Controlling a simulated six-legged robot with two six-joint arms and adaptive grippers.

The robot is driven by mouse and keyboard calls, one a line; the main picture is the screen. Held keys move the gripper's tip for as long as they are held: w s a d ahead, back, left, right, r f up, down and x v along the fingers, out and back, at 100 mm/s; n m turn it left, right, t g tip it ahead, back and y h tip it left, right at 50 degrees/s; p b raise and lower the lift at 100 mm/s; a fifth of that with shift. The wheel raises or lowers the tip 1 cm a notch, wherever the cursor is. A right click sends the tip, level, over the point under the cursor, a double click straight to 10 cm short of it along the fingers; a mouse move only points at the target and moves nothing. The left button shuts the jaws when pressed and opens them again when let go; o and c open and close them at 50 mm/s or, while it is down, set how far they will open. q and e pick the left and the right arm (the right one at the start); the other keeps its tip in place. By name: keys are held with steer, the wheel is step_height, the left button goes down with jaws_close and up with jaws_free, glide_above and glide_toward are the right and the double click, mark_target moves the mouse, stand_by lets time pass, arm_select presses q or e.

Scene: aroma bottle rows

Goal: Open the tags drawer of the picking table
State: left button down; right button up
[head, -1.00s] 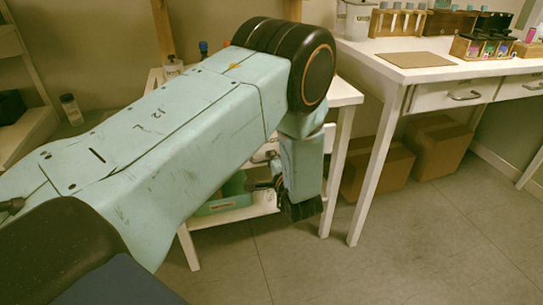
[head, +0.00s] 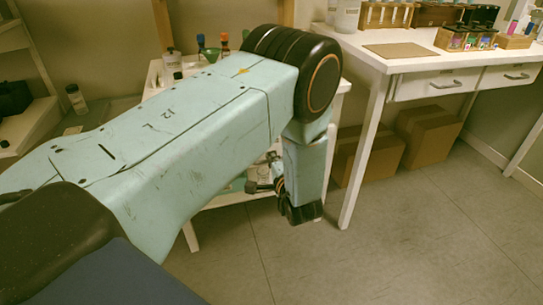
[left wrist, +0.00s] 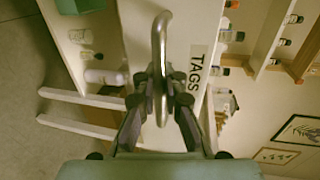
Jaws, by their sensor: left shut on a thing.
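The white drawer front (left wrist: 183,30) with a black-lettered TAGS label (left wrist: 196,70) fills the middle of the left wrist view. Its metal bar handle (left wrist: 161,38) stands out from it. My left gripper (left wrist: 160,82) is shut on this handle, one finger on each side of the bar. In the head view, my left gripper (head: 264,186) is low at the front of the small white table (head: 345,88), mostly hidden by my arm. The drawer's opening is hidden, so I cannot tell how far out it is. My right gripper is not in view.
A white bench (head: 375,55) stands at the right, with a drawer (head: 440,84) that has its own handle. Cardboard boxes (head: 428,142) sit under it. Bottles (head: 172,64) stand on the small table. The floor (head: 420,240) in front is clear.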

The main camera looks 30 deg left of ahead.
arm_select(q)
steer(key=shift+s+d+r, duration=0.1)
steer(key=shift+d+r, duration=0.1)
steer(key=shift+d, duration=0.1)
stand_by(0.4)
steer(key=c, duration=1.4)
jaws_free()
steer(key=shift+s+f, duration=0.1)
steer(key=shift+c, duration=0.2)
steer(key=v, duration=0.7)
steer(key=shift+s+d, duration=0.15)
steer(key=shift+d, duration=0.1)
